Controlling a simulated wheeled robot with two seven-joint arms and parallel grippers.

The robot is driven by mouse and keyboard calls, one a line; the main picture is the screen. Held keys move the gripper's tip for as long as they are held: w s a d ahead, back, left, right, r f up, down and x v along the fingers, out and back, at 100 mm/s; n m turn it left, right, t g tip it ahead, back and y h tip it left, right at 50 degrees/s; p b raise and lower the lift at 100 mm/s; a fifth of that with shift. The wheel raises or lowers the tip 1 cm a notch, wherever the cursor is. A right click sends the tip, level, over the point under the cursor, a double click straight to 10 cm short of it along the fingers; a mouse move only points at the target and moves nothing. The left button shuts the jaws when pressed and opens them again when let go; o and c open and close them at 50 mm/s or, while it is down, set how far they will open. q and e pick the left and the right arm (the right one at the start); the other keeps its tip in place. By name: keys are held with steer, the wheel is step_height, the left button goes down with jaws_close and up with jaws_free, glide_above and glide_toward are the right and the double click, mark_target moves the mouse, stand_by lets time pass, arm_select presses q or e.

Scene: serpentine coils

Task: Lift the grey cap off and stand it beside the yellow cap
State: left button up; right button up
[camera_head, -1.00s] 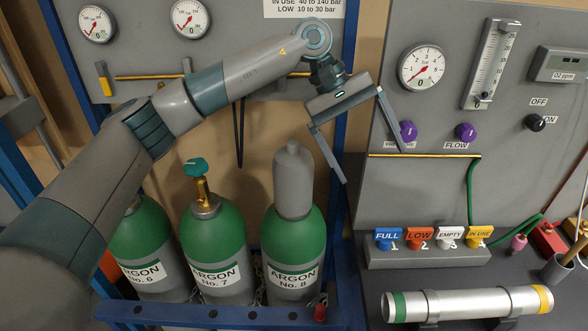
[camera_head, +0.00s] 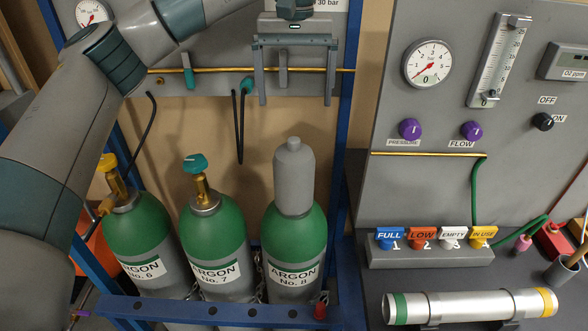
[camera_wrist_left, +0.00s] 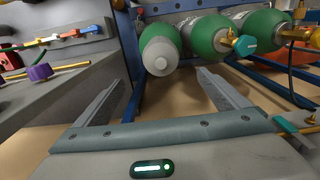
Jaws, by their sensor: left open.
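The grey cap (camera_head: 294,178) sits upright on top of the green argon cylinder No. 8 (camera_head: 293,238). It also shows end-on in the left wrist view (camera_wrist_left: 160,54). My left gripper (camera_head: 296,102) is open and empty above the grey cap, its two fingers pointing down and apart from it. In the left wrist view the cap lies ahead, between the lines of the two fingers. I cannot make out a separate yellow cap; a yellow knob (camera_head: 107,162) tops the valve of cylinder No. 6 (camera_head: 141,238). My right gripper is not in view.
Cylinder No. 7 (camera_head: 212,240) stands to the left with a teal-knobbed valve (camera_head: 195,164). A blue rack rail (camera_head: 180,312) runs in front of the cylinders. On the right are a grey gauge panel (camera_head: 440,190), a tag block (camera_head: 430,256) and a silver tube (camera_head: 470,306).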

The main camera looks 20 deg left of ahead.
mark_target(295, 139)
arm_select(q)
step_height(295, 139, down, 4)
steer(key=shift+f+p, duration=0.1)
steer(key=shift+p, duration=0.65)
step_height(295, 139, down, 7)
steer(key=shift+r+p, duration=0.15)
steer(key=shift+p, duration=1.1)
steer(key=shift+f, duration=0.4)
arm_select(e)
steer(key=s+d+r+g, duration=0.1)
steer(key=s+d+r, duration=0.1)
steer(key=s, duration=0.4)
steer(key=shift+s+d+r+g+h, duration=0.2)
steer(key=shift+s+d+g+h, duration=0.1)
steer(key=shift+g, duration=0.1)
arm_select(q)
steer(key=shift+f+p, duration=0.7)
steer(key=shift+p, duration=0.2)
step_height(295, 139, down, 3)
steer(key=shift+a+r+p, duration=0.1)
steer(key=shift+a+p, duration=0.05)
steer(key=shift+p, duration=0.7)
steer(key=shift+f, duration=0.55)
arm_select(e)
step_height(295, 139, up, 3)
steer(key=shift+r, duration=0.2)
